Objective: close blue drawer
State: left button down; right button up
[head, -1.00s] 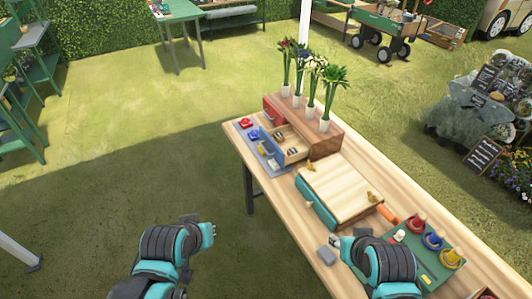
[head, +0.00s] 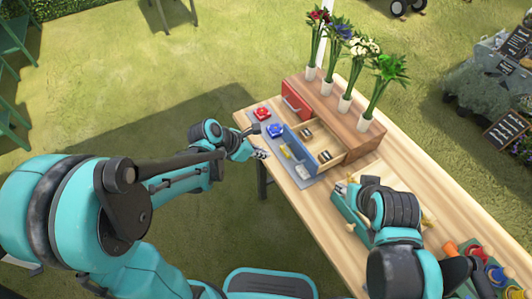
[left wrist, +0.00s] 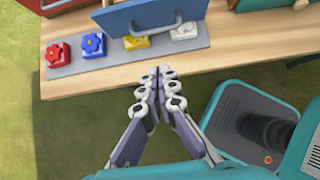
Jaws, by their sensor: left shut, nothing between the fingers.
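The blue drawer (head: 298,149) is pulled out of the wooden cabinet (head: 335,119), and small dark items lie inside it. In the left wrist view the left fingertips (left wrist: 158,75) point toward the drawer front. My right gripper (head: 341,187) is over the table, to the right of the drawer; whether it is open is unclear.
A grey mat (left wrist: 118,56) below the drawer front bears red, blue, yellow and white flower pieces. A red drawer (head: 294,98) is beside the blue one. Several flower vases stand on the cabinet. Grass is free left of the table.

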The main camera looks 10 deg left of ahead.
pick_arm(q)
jog(key=b+x, duration=0.1)
jog(key=x, duration=0.2)
jog(key=b+x, duration=0.1)
jog(key=x, duration=0.2)
jog(key=d+r+b+x, duration=0.1)
jog(key=x, duration=0.2)
jog(key=shift+w+d+f, duration=0.1)
jog(key=shift+w+f, duration=0.2)
jog(key=shift+w, duration=0.25)
jog(key=shift+w+d+b, duration=0.3)
jog(key=shift+w+d, duration=0.1)
jog(key=shift+d, duration=0.15)
send_over(313, 149)
jog(key=shift+w, duration=0.1)
